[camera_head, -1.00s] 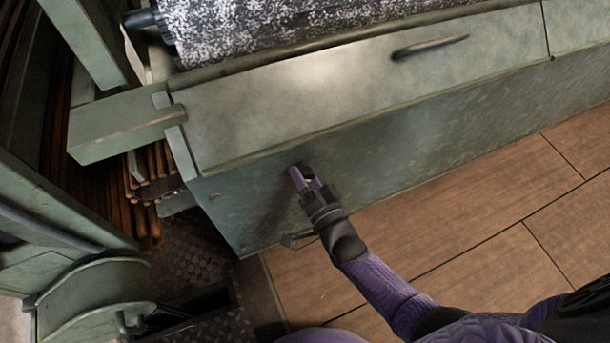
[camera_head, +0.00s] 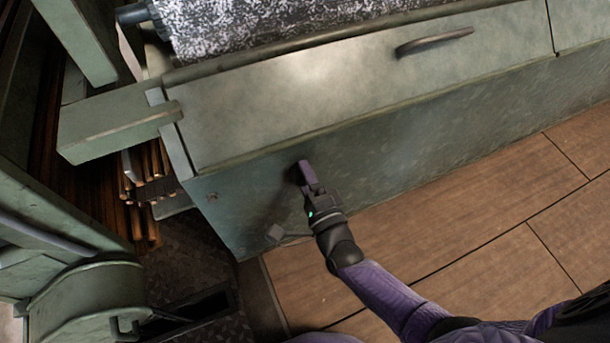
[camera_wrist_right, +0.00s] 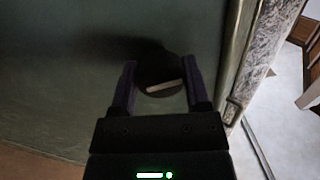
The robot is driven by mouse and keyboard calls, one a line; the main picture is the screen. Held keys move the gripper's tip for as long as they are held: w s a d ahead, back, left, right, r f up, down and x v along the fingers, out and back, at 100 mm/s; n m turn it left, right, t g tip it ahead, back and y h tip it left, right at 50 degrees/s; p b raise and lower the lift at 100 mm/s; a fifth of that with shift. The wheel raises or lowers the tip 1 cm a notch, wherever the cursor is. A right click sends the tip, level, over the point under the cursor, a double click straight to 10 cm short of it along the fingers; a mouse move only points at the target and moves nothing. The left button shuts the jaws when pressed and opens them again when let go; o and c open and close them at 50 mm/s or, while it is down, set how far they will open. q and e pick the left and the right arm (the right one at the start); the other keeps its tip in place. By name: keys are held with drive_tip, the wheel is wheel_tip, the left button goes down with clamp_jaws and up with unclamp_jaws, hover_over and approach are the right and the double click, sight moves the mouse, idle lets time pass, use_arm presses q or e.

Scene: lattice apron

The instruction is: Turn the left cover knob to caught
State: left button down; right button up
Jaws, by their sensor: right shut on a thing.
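The left cover knob (camera_wrist_right: 157,70) is a dark round knob with a pale bar across it, on the green front panel in the right wrist view. My right gripper (camera_wrist_right: 160,82) has one finger on each side of the knob and is shut on it. In the head view my right gripper (camera_head: 305,172) reaches up to the front panel (camera_head: 400,145), just below the cover's lower edge. There the gripper hides the knob. My left gripper is not in view.
The green cover (camera_head: 300,85) above has a dark handle (camera_head: 434,41). A speckled roll (camera_head: 270,20) lies behind it. A green beam end (camera_head: 115,130) juts out at the left. Wooden floor (camera_head: 450,220) is clear in front of the panel.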

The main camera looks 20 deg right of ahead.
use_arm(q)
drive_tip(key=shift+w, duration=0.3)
use_arm(e)
drive_tip(key=shift+m, duration=0.4)
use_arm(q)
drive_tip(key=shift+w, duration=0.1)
use_arm(e)
drive_tip(key=o, duration=1.3)
drive_tip(key=shift+s, duration=0.2)
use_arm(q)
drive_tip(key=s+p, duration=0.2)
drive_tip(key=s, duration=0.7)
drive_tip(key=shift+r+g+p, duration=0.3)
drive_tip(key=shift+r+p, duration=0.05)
use_arm(e)
drive_tip(key=s, duration=0.6)
drive_tip(key=s+f, duration=0.1)
drive_tip(key=s, duration=0.2)
drive_tip(key=shift+s+d, duration=0.15)
drive_tip(key=shift+s, duration=0.15)
